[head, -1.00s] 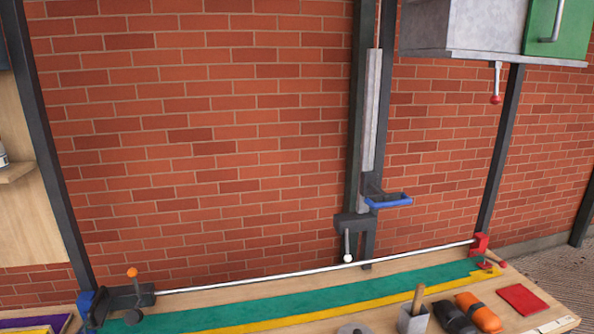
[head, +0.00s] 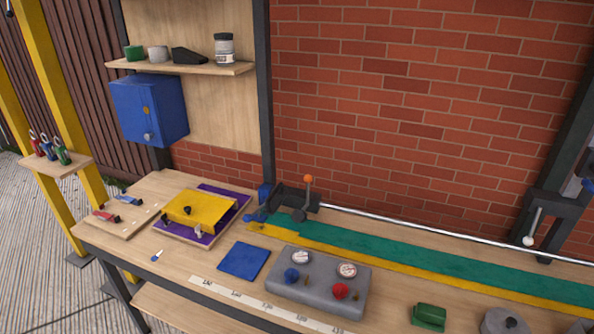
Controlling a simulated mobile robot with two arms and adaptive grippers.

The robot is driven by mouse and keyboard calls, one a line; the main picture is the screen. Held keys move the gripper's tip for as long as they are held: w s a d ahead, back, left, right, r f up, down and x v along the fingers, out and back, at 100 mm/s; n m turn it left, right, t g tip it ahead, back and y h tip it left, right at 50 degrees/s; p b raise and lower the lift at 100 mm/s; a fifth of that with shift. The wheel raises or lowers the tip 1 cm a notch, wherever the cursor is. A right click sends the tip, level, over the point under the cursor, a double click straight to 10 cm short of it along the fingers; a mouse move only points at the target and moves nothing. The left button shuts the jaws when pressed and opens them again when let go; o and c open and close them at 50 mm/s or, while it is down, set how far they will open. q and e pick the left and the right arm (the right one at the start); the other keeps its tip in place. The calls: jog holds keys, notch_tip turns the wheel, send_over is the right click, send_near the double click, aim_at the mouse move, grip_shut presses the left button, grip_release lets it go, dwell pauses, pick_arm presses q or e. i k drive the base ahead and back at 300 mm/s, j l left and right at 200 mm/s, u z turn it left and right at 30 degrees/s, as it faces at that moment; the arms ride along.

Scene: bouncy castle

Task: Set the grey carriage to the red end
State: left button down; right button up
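The dark grey carriage (head: 288,198) sits on the silver rail (head: 400,226) at the rail's left end, close beside the blue end block (head: 264,193). A lever with an orange ball knob (head: 308,179) stands upright on the carriage. The rail runs off to the right along the back of the bench, and its red end is outside the present view. Neither of my grippers shows.
A grey panel with knobs and dials (head: 318,283), a blue square (head: 244,261) and a green block (head: 429,317) lie in front. A purple tray with a yellow piece (head: 200,210) is left. A post with a white-knobbed lever (head: 529,240) stands behind the rail at right.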

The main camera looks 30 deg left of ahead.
aim_at(282, 195)
jog(key=u, duration=1.05)
